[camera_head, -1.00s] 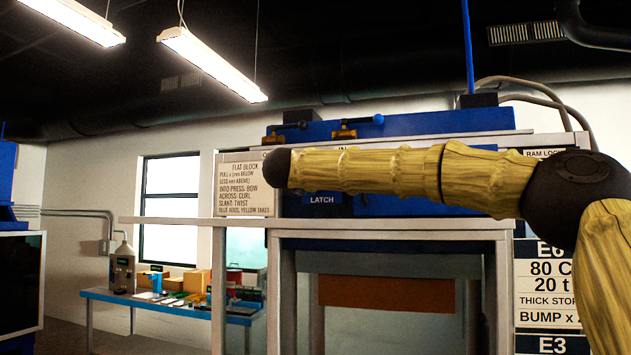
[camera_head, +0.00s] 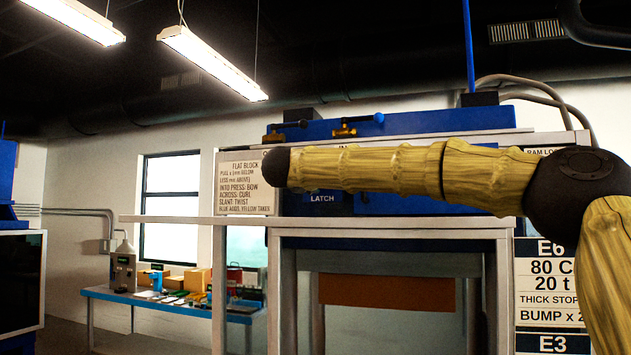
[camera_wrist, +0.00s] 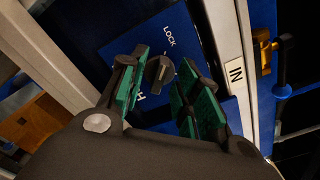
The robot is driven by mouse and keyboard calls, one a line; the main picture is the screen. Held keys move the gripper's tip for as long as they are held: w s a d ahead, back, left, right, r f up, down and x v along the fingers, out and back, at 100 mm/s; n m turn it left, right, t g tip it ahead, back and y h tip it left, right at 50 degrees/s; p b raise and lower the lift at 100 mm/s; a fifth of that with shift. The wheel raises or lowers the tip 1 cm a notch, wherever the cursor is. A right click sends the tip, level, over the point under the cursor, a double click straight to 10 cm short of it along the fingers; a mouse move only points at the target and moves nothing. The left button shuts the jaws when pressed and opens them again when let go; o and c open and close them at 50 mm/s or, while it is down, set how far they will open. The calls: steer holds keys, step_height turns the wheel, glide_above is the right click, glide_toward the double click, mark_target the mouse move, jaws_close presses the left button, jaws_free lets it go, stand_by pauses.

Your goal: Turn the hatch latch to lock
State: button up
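The hatch latch is a black knob (camera_wrist: 159,73) with a pale mark, set on a blue panel (camera_wrist: 115,50) in the wrist view. The word LOCK (camera_wrist: 170,35) is printed above it; another label below is mostly hidden by my gripper. My gripper (camera_wrist: 160,94) is open, its green-padded fingers on either side of the knob. A gap shows between the knob and the right finger; contact on the left is unclear. In the head view the LATCH label (camera_head: 321,198) shows below my arm, and the knob and gripper are hidden.
A pale post with an IN label (camera_wrist: 236,72) stands right of the panel, with a brass and blue handle (camera_wrist: 268,50) beyond. A pale ledge (camera_head: 180,221) crosses the machine's front. A blue table (camera_head: 170,303) with several items stands behind left.

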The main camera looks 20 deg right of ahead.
steer(key=v, duration=1.1)
steer(key=shift+s+a, duration=0.15)
steer(key=shift+a, duration=0.05)
steer(key=shift+a, duration=0.1)
